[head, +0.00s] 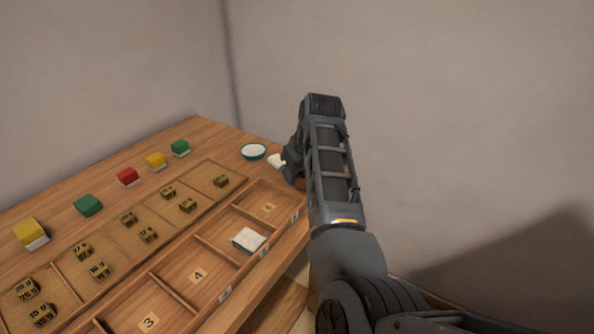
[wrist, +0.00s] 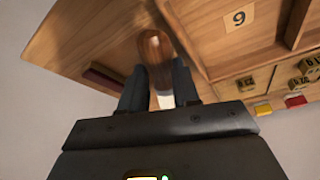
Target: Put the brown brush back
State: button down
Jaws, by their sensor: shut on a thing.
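My gripper (head: 291,166) is over the right end of the wooden table, partly hidden behind my own arm links in the head view. In the wrist view its two dark fingers (wrist: 160,80) are shut on the brown brush (wrist: 153,47). The brush's brown rounded part points away from the gripper, and a pale part shows between the fingers. In the head view a white piece (head: 276,160) shows beside the gripper; I cannot tell surely whether it belongs to the brush. The wooden tray (head: 182,291) has numbered compartments, including 3 and 4.
A folded white cloth (head: 249,240) lies in one tray compartment. A teal-rimmed white bowl (head: 253,152) stands near the gripper. Several coloured blocks, such as a red one (head: 128,176), line the table's back. Small marked brown pieces sit on the sectioned board (head: 150,215). A wall is behind.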

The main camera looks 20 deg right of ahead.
jog(key=c, duration=0.8)
grip_release()
jog(key=shift+r, duration=0.5)
jog(key=v, duration=1.2)
jog(key=shift+r, duration=0.1)
